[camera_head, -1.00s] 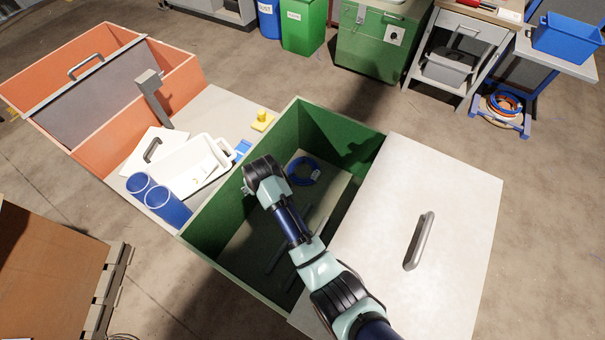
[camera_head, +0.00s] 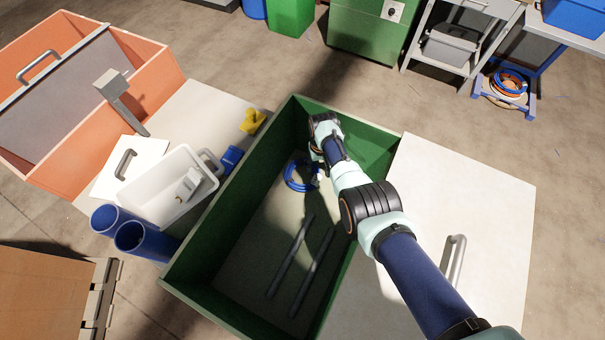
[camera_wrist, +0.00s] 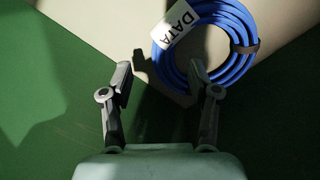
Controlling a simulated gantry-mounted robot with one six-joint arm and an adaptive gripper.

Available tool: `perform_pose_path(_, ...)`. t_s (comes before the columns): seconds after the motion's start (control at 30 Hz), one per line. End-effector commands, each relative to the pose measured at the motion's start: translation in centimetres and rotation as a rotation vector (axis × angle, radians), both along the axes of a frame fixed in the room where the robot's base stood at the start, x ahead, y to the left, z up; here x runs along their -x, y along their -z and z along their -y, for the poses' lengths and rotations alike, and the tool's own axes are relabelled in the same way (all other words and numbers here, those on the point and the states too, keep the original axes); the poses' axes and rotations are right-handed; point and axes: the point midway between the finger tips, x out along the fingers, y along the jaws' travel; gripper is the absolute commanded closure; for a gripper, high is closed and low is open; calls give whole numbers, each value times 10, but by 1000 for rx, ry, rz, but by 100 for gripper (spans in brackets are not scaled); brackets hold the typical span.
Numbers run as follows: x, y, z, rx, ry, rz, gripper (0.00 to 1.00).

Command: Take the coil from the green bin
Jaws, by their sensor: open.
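The blue coil (camera_head: 296,177) lies on the floor of the green bin (camera_head: 226,213), towards its far end. In the wrist view the coil (camera_wrist: 244,57) has a white tag reading "DATA" and a dark tie around its strands. My gripper (camera_wrist: 162,78) is open and empty, its two fingers spread. The coil shows beyond the fingertips, up and to the right, apart from them as far as I can tell. In the head view my arm reaches into the bin's far right part, and my wrist hides most of the gripper.
Two dark bars (camera_head: 303,262) lie on the bin floor nearer the front. The bin's green walls stand close around my gripper. A white lid with a handle (camera_head: 454,262) is on the right. A white tray (camera_head: 160,200), blue cups (camera_head: 142,240) and a yellow item (camera_head: 252,121) are on the left.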

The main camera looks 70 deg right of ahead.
Motion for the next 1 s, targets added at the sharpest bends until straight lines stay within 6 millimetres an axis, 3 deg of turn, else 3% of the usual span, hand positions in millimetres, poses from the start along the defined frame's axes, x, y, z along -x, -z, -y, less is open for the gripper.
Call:
perform_pose_path(0.2, -1, 46, -2, -2, 0, -1, 39)
perform_pose_path(0.47, -1, 46, -2, -1, 0, -1, 39)
perform_pose_path(0.83, -1, 46, -2, -2, -1, -1, 99)
perform_pose_path(1.0, -1, 46, -2, -1, -1, -1, 100)
